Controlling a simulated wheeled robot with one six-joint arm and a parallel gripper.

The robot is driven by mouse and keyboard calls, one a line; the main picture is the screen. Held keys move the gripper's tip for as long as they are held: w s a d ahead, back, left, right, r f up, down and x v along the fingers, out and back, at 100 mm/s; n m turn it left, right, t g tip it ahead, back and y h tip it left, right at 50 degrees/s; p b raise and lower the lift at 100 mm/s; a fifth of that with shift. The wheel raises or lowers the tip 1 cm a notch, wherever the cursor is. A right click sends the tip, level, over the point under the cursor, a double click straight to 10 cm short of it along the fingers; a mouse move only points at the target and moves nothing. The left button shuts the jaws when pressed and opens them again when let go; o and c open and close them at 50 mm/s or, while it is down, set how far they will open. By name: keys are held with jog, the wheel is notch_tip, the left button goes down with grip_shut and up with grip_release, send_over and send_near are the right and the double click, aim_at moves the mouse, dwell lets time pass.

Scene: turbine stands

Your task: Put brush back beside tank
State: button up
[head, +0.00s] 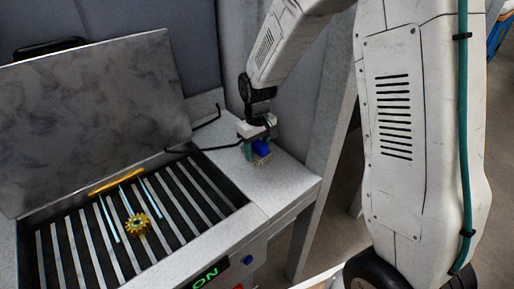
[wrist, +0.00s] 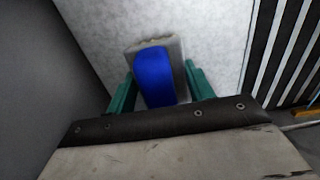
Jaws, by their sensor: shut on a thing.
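The brush has a blue handle and a pale bristle block. In the head view the brush (head: 262,148) is at the light grey side ledge right of the tank. My gripper (head: 254,147) is shut on it from above. In the wrist view the brush (wrist: 154,76) sits between the two green fingers of my gripper (wrist: 157,88). The bristle end is close to the ledge; I cannot tell whether it touches. The tank (head: 205,220) has a slatted grate, and its grey lid (head: 95,110) stands raised behind it.
A yellow gear (head: 137,224) lies on the grate near light blue strips. A dark bent handle (head: 207,147) juts over the ledge beside my gripper. A panel with a green ON display (head: 206,277) is on the tank's front. The front part of the ledge (head: 285,190) is clear.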

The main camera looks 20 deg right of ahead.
jog(key=shift+f, duration=0.35)
jog(key=o, duration=1.2)
jog(key=shift+r, duration=3.55)
jog(key=s+d+r+m, duration=0.1)
jog(key=s+r, duration=0.3)
jog(key=s, duration=0.6)
jog(key=s+d+r+m+t, duration=0.1)
jog(key=s+r, duration=0.4)
jog(key=s, duration=0.5)
jog(key=s+d+r+m, duration=0.1)
jog(key=s+r, duration=0.4)
jog(key=s, duration=0.5)
jog(key=shift+m, duration=0.3)
